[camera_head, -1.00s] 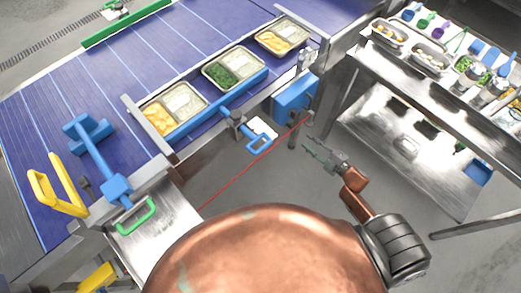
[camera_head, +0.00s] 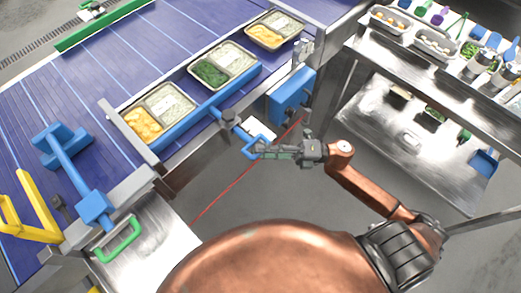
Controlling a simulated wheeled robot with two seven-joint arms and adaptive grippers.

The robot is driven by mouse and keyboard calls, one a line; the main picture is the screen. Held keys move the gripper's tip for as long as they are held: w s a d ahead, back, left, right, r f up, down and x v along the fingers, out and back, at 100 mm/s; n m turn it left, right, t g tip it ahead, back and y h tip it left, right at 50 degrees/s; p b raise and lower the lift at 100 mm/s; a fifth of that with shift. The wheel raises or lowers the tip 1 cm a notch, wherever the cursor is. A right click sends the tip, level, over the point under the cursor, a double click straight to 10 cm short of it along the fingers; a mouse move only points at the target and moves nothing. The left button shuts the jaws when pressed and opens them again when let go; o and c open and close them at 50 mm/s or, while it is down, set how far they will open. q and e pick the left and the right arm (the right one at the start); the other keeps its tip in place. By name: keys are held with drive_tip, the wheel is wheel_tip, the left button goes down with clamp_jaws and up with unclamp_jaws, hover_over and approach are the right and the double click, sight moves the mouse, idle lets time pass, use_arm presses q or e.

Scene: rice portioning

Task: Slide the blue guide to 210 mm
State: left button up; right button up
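The blue guide (camera_head: 210,107) is a long rail along the near side of the conveyor, beside the food trays. A rod runs from it through a grey clamp on the conveyor edge to a blue loop handle (camera_head: 246,132). My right gripper (camera_head: 257,151) reaches in from the right, with its fingertips at the near end of this handle and overlapping it in the picture. Whether the fingers touch or enclose the handle, and how far apart they are, I cannot tell. No millimetre scale is readable. My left gripper is out of view.
Three food trays (camera_head: 133,113) stand on the blue conveyor (camera_head: 105,80) behind the guide. A blue box (camera_head: 291,95) hangs close to the handle. A second blue arm (camera_head: 72,170), yellow frame (camera_head: 30,215) and green handle (camera_head: 119,240) are at left. A steel shelf (camera_head: 425,150) stands at right.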

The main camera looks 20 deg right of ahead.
drive_tip(key=shift+w+a, duration=0.15)
drive_tip(key=shift+a, duration=0.2)
drive_tip(key=shift+c, duration=0.4)
clamp_jaws()
